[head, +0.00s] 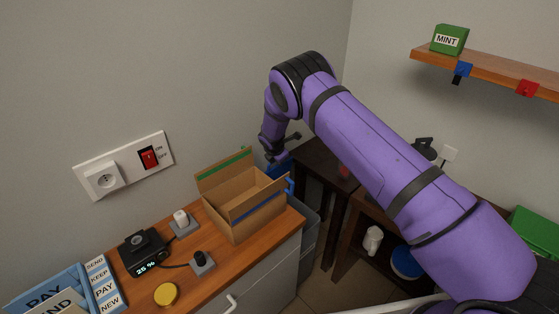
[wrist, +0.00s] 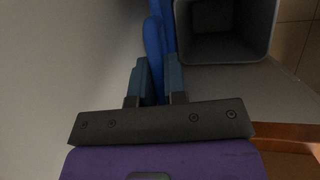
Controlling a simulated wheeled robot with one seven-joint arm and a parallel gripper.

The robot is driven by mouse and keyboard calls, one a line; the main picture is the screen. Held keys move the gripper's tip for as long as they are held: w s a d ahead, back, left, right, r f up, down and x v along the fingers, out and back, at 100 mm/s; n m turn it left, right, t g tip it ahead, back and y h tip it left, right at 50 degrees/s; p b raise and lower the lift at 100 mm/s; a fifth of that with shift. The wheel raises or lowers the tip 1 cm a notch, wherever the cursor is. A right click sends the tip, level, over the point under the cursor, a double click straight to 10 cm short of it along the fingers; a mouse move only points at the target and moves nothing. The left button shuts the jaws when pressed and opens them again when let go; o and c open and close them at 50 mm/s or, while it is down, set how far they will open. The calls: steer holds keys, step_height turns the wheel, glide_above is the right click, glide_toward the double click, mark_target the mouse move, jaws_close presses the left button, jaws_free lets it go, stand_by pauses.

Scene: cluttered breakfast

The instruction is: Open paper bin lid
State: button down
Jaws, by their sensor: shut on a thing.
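The paper bin (wrist: 225,47) is grey; in the wrist view I look into its open top at the upper right. Its blue lid (wrist: 154,42) stands edge-on to the left of the opening, tilted up. My gripper (wrist: 156,72) is shut on the lid's edge, one finger on each side. In the head view the grey bin (head: 309,238) shows partly behind the wooden counter's right end. My gripper (head: 274,154) is low behind the cardboard box there, which hides part of the blue lid (head: 281,169).
The open cardboard box (head: 243,208) stands on the wooden counter (head: 215,271) beside the bin. A dark table (head: 318,160) is close right of my gripper. The wall (wrist: 45,70) is close on the left in the wrist view. A shelf (head: 485,76) hangs at upper right.

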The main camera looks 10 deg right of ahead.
steer(key=shift+a, duration=0.1)
steer(key=c, duration=1.2)
jaws_free()
steer(key=shift+o, duration=0.2)
steer(key=shift+r, duration=0.1)
steer(key=v, duration=1)
steer(key=shift+s+r, duration=0.15)
steer(key=shift+r, duration=0.2)
